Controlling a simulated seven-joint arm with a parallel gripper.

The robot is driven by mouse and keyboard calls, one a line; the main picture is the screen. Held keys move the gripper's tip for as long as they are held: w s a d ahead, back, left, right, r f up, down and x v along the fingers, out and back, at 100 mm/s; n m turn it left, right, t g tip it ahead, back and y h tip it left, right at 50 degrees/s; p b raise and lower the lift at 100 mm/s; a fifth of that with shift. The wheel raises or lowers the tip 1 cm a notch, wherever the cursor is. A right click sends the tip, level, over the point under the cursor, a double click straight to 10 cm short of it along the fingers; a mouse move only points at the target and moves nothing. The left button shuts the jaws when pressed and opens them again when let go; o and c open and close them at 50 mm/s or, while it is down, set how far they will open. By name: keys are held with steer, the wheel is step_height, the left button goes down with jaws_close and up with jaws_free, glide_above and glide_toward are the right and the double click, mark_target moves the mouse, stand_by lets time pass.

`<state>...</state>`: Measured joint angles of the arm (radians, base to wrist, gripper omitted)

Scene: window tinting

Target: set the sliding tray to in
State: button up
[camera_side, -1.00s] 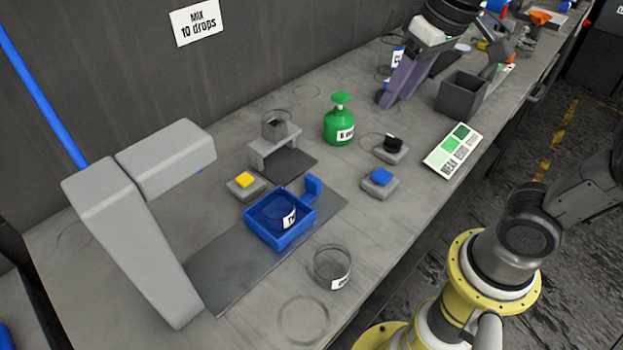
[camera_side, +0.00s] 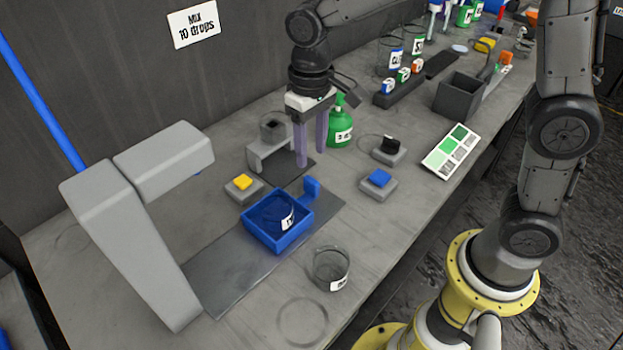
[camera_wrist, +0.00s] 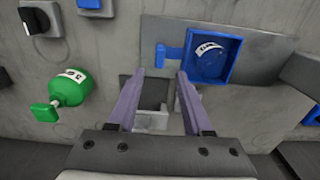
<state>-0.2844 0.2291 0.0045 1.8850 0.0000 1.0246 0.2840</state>
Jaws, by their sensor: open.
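A labelled clear beaker (camera_side: 284,205) stands inside the tray. The tray's upright blue handle (camera_side: 312,187) is on its right side; it also shows in the wrist view (camera_wrist: 172,53). My gripper (camera_side: 311,158) points down above and behind the handle, with its fingers apart and empty. In the wrist view my gripper (camera_wrist: 160,73) has the handle just beyond its fingertips, and the tray (camera_wrist: 240,58) to the upper right.
A grey dispenser arm (camera_side: 165,160) overhangs the track's left side. A small grey stand (camera_side: 272,150) and a green bottle (camera_side: 339,133) are close to my gripper. Yellow (camera_side: 243,182) and blue (camera_side: 379,178) buttons flank the tray. An empty beaker (camera_side: 331,268) stands in front.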

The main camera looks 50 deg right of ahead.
mark_target(311, 180)
step_height(311, 180, down, 9)
steer(key=shift+r, duration=0.1)
steer(key=shift+c, duration=0.2)
jaws_close()
stand_by(1.5)
